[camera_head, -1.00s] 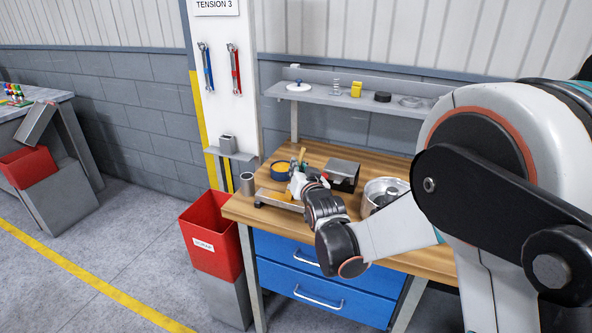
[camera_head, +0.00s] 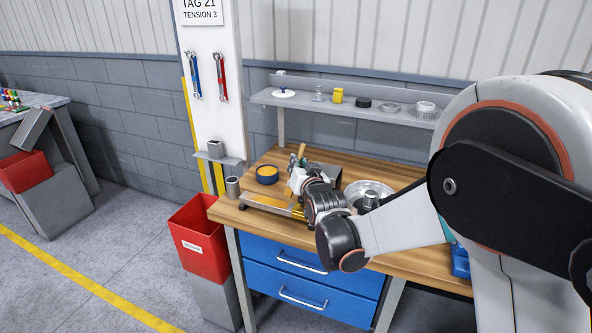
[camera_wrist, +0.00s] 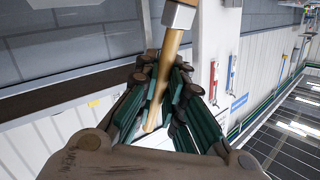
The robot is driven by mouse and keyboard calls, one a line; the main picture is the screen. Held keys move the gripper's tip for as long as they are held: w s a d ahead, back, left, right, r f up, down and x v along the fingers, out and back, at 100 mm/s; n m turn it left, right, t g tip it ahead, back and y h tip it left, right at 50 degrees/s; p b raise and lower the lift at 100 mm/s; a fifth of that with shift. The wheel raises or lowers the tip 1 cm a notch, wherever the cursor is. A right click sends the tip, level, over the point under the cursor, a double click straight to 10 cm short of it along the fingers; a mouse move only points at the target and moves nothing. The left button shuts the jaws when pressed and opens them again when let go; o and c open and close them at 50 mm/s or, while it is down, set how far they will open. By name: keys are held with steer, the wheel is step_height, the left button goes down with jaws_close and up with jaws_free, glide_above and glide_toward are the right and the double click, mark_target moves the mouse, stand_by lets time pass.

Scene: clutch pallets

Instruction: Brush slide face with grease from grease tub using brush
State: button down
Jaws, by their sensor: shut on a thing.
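My gripper (camera_head: 297,168) is over the workbench, shut on the brush. In the wrist view the green fingers of my gripper (camera_wrist: 170,105) close around the brush's wooden handle (camera_wrist: 165,80). The brush's metal ferrule (camera_wrist: 179,15) shows at the top edge; its bristles are out of view there. A low metal plate with an orange-yellow area (camera_head: 266,202) lies in front of the tub, partly behind my wrist. I cannot tell whether it is the slide face, or whether the brush touches it.
A metal box (camera_head: 328,173) and a round metal pan (camera_head: 385,187) with a part in it stand right of my gripper. A shelf (camera_head: 300,98) with small parts hangs behind. A red bin (camera_head: 199,240) stands left.

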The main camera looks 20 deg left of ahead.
steer(key=shift+a+r+p, duration=0.1)
steer(key=shift+r+p, duration=1)
steer(key=shift+r, duration=1)
steer(key=shift+s, duration=0.1)
